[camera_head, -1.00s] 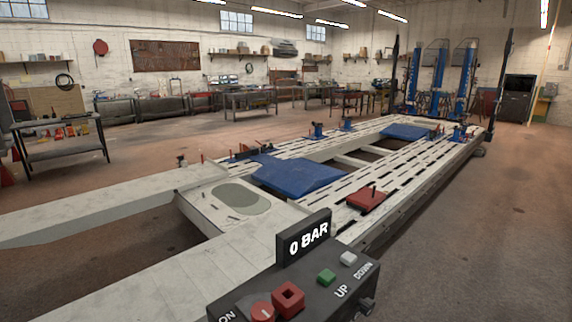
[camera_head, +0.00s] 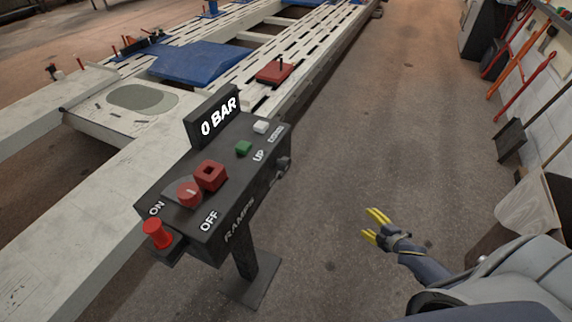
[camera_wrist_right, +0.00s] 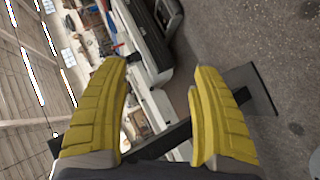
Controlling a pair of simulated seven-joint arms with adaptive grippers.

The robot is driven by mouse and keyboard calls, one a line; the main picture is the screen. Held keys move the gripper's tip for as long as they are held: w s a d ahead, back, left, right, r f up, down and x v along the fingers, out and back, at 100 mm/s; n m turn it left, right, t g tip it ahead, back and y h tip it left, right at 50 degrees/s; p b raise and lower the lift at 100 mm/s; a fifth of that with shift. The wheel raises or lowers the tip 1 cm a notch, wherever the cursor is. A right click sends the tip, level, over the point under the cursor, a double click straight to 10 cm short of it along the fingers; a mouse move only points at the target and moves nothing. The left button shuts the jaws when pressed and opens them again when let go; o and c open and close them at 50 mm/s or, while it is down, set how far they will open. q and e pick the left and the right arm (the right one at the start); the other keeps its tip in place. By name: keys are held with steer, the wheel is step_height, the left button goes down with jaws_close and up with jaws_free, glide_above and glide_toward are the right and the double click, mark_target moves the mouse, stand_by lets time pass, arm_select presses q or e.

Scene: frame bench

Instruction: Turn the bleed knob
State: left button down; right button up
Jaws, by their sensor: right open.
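A black control box (camera_head: 215,180) on a post stands left of centre in the head view, its sign reading "0 BAR". A small dark knob (camera_head: 283,163) sticks out of its right-hand side; no bleed label is legible. A red rotary knob (camera_head: 188,194) sits on top between ON and OFF. My right gripper (camera_head: 369,225) has yellow fingers, is open and empty, and is to the right of the box, apart from it. Its spread fingers (camera_wrist_right: 165,95) also show in the right wrist view. My left gripper is not in view.
A red square block (camera_head: 210,175), a green button (camera_head: 243,148), a white button (camera_head: 261,127) and a red plunger (camera_head: 158,233) are on the box. The white frame bench (camera_head: 150,160) lies behind. Bare floor (camera_head: 370,120) separates it from the right wall.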

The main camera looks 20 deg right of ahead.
steer(key=w+a+r+n+t+y, duration=0.1)
steer(key=w+a+r+n+y, duration=0.2)
steer(key=r, duration=0.5)
steer(key=w+a+r+n+t+y, duration=0.1)
steer(key=w+a+r+n, duration=0.2)
steer(key=r, duration=0.4)
step_height(320, 180, up, 6)
steer(key=a+n+y, duration=0.3)
steer(key=n, duration=0.2)
steer(key=n+g+y, duration=0.1)
steer(key=n+y, duration=0.4)
steer(key=n, duration=0.4)
glide_toward(288, 165)
steer(key=x, duration=1)
steer(key=shift+w+a+f, duration=0.1)
steer(key=shift+w+a, duration=0.1)
steer(key=shift+w, duration=0.1)
steer(key=c, duration=1.3)
